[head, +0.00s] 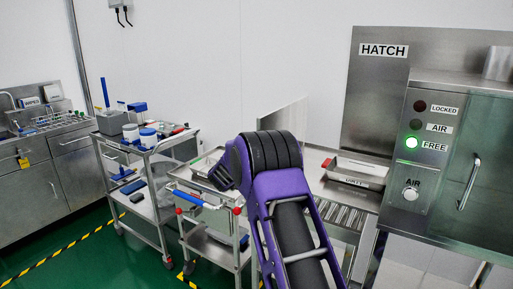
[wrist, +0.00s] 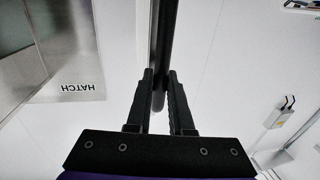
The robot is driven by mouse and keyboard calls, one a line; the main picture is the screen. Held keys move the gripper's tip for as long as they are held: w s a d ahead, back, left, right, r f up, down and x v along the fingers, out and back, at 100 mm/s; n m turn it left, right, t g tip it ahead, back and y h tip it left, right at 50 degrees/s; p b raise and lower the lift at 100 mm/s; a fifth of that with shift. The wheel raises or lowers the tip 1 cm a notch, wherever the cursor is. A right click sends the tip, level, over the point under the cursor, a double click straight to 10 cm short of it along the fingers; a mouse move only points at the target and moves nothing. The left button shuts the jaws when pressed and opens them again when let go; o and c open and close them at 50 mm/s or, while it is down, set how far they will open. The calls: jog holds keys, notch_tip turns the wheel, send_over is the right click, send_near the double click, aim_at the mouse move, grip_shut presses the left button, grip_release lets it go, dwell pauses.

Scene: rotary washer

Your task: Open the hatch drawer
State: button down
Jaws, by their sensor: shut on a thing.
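In the wrist view my gripper (wrist: 160,82) is shut on a dark upright bar (wrist: 163,35), which runs up between its two fingers and out of the top of the picture. I cannot tell which part of the hatch the bar belongs to. The hatch (head: 384,55) is a steel unit with a HATCH sign at the right of the head view; the sign (wrist: 82,87) shows upside down in the wrist view. A thin upright panel (head: 285,118) stands behind my purple arm. In the head view my arm hides the fingers and what they hold.
The hatch's control panel (head: 420,160) has a lit green FREE lamp. A glass door (head: 485,160) with a bar handle is at the right. A tray (head: 355,172) with red handles rests near rollers (head: 343,215). Loaded carts (head: 160,150) stand left of my arm.

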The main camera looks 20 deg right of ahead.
jog(key=shift+w+a, duration=0.25)
jog(key=shift+w, duration=0.1)
jog(key=c, duration=0.8)
grip_release()
jog(key=v, duration=1.7)
jog(key=shift+s+a, duration=0.1)
jog(key=shift+a, duration=0.1)
